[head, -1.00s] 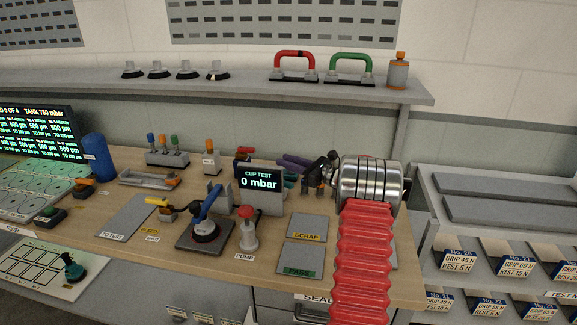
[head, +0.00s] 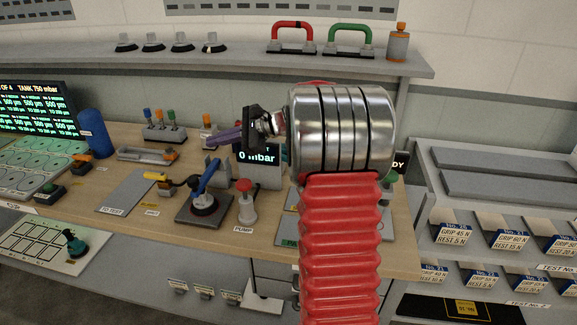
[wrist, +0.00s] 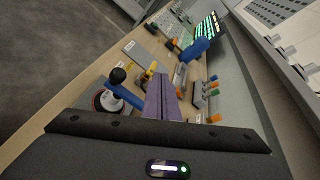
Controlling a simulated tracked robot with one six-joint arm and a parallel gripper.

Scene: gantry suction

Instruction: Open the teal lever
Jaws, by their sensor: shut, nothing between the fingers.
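A teal lever (head: 74,242) with a dark base sits on the corner of a pale panel with a black grid, at the lower left of the head view, below the wooden bench. I cannot make it out in the wrist view. My gripper (head: 215,140) has purple fingers and points left above the middle of the bench, far to the right of and above the lever. The fingers are shut with nothing between them; they also show in the wrist view (wrist: 160,90).
A red-topped pump button (head: 246,203), blue cylinder (head: 95,130) and colored toggles (head: 163,130) stand nearby. My arm hides part of the right bench.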

